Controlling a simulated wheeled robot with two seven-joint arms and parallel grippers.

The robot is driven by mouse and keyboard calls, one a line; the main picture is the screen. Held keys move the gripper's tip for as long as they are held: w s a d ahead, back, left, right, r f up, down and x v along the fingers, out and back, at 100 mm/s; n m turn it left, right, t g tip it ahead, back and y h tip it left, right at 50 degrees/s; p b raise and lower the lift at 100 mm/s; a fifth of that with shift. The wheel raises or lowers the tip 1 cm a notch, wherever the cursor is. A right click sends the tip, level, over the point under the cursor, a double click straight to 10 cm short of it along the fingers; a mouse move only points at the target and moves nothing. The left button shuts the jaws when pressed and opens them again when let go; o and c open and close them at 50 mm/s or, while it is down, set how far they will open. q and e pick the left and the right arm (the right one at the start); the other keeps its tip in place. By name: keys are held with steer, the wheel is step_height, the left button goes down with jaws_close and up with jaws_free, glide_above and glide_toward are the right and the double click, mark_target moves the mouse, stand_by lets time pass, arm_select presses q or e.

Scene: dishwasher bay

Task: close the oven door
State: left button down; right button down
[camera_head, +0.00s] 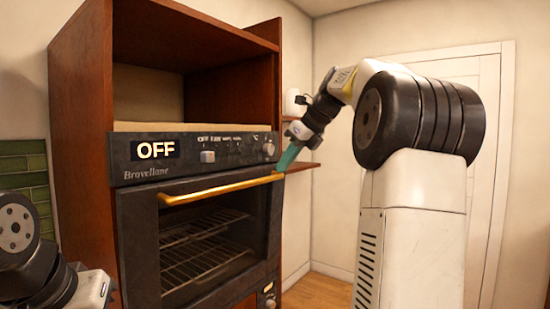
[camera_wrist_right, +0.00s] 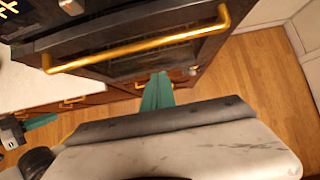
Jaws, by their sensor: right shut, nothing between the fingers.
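The black oven (camera_head: 195,215) sits in a reddish wooden cabinet. Its door (camera_head: 138,240) has a dark window with wire racks behind it and stands upright or nearly so; I cannot tell whether a small gap is left. A gold bar handle (camera_head: 222,188) crosses its top; it also shows in the wrist view (camera_wrist_right: 135,47). My right gripper (camera_head: 281,168) has teal fingers, shut and empty, by the handle's right end. In the wrist view its fingertips (camera_wrist_right: 158,78) point at the door below the handle; contact is unclear. My left gripper (camera_wrist_right: 42,121) shows only partly, at the wrist view's left edge.
The control panel (camera_head: 205,150) above the door reads OFF and has knobs. An open cabinet niche (camera_head: 150,95) is above it. A small wooden shelf (camera_head: 302,167) with a white item (camera_head: 292,102) is at the right. Wooden floor (camera_wrist_right: 245,75) is clear in front of the oven.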

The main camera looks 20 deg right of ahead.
mark_target(251, 170)
steer(key=w+a+f, duration=0.4)
steer(key=w, duration=0.1)
steer(key=shift+w+a+f, duration=0.25)
steer(key=shift+w, duration=0.15)
steer(key=w+a, duration=0.2)
steer(key=w, duration=0.1)
steer(key=shift+w+a+r, duration=0.3)
steer(key=shift+a+r, duration=0.1)
steer(key=shift+w+a+r, duration=0.15)
steer(key=shift+w+a, duration=0.05)
